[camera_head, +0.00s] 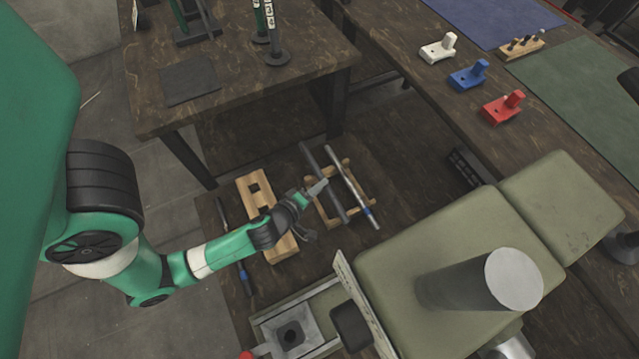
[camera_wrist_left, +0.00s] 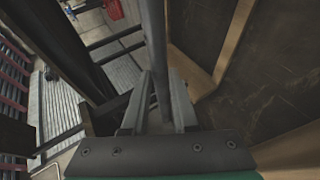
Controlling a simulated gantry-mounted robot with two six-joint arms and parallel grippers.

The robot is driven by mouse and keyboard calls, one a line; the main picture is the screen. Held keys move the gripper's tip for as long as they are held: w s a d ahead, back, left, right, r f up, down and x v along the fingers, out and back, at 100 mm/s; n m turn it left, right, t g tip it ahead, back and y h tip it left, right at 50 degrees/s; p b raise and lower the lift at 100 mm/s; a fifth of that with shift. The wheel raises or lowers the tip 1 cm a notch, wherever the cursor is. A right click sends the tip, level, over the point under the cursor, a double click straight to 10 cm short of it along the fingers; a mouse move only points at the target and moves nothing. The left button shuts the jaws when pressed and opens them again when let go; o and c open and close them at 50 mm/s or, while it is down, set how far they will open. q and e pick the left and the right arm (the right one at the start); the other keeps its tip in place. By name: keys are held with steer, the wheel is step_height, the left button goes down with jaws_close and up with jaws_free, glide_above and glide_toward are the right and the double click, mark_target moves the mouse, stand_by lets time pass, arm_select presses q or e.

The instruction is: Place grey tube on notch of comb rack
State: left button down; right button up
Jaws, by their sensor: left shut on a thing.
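The grey tube (camera_head: 312,160) is a long, plain, dark grey bar, lying aslant over the left part of the comb rack. The comb rack (camera_head: 368,199) is a light wooden frame with raised pegs. My left gripper (camera_head: 320,188) is shut on the tube near its middle. In the left wrist view the tube (camera_wrist_left: 155,45) runs between my left fingers (camera_wrist_left: 160,105). I cannot tell whether the tube touches a notch or hangs just above it. My right gripper is not in view.
A lighter tube with a blue band (camera_head: 347,178) lies across the rack's right side. A wooden block with square holes (camera_head: 282,246) stands left, under my forearm. A dark tube with a blue band (camera_head: 243,275) lies farther left. A green-grey press (camera_head: 420,250) stands close in front.

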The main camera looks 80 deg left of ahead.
arm_select(q)
steer(key=f, duration=0.1)
steer(key=f+b, duration=0.2)
steer(key=f, duration=0.1)
steer(key=shift+d, duration=0.25)
steer(key=shift+r, duration=0.15)
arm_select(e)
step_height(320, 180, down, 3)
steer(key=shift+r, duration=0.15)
arm_select(q)
steer(key=shift+w, duration=0.1)
steer(key=c, duration=0.7)
jaws_free()
steer(key=p+v, duration=0.1)
steer(key=v, duration=0.5)
steer(key=shift+d, duration=0.1)
steer(key=shift+s+d+r, duration=0.3)
steer(key=shift+s+r, duration=0.05)
steer(key=shift+s, duration=0.25)
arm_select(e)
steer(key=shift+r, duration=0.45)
